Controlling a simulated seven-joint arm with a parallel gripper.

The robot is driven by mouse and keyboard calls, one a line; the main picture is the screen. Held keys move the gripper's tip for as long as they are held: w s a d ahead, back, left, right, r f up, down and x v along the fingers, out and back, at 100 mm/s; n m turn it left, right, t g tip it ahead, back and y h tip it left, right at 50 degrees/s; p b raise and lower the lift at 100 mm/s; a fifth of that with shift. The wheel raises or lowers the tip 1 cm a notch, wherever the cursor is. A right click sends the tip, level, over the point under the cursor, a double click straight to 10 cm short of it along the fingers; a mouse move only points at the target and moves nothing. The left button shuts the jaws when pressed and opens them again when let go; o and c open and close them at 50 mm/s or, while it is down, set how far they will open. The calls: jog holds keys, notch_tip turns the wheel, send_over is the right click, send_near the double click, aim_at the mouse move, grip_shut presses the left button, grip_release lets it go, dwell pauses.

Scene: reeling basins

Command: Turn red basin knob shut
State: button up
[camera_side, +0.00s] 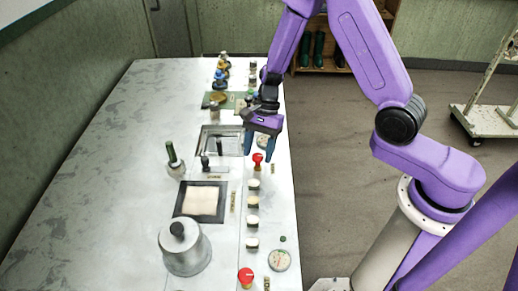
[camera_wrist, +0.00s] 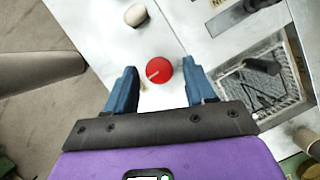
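A red knob (camera_side: 257,158) stands on the bench strip near its right edge, just below my gripper in the side view. In the wrist view the red knob (camera_wrist: 159,70) is a round red cap with a pale line across it, lying just ahead of and between the fingers. My gripper (camera_side: 259,156) points down with its blue fingers spread. It also shows in the wrist view (camera_wrist: 159,78), open and empty. I cannot tell whether either finger touches the knob. A second red knob (camera_side: 246,276) stands at the near end of the bench.
A mesh-covered basin (camera_side: 232,132) and a basin with pale contents (camera_side: 203,216) are set in the bench. Several pale knobs (camera_side: 252,220) line the right edge. A metal pot (camera_side: 186,250), a green-necked bottle (camera_side: 173,157) and a gauge (camera_side: 280,260) stand nearby. The left bench is clear.

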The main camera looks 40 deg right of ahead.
dwell(0.3)
jog(key=v, duration=1.7)
jog(key=shift+r, duration=0.15)
jog(key=s+n+t+h, duration=0.1)
jog(key=s+n+h, duration=0.2)
jog(key=s+n, duration=2.3)
jog(key=shift+s+t+h, duration=0.4)
jog(key=shift+s, duration=0.25)
jog(key=shift+a+r, duration=0.1)
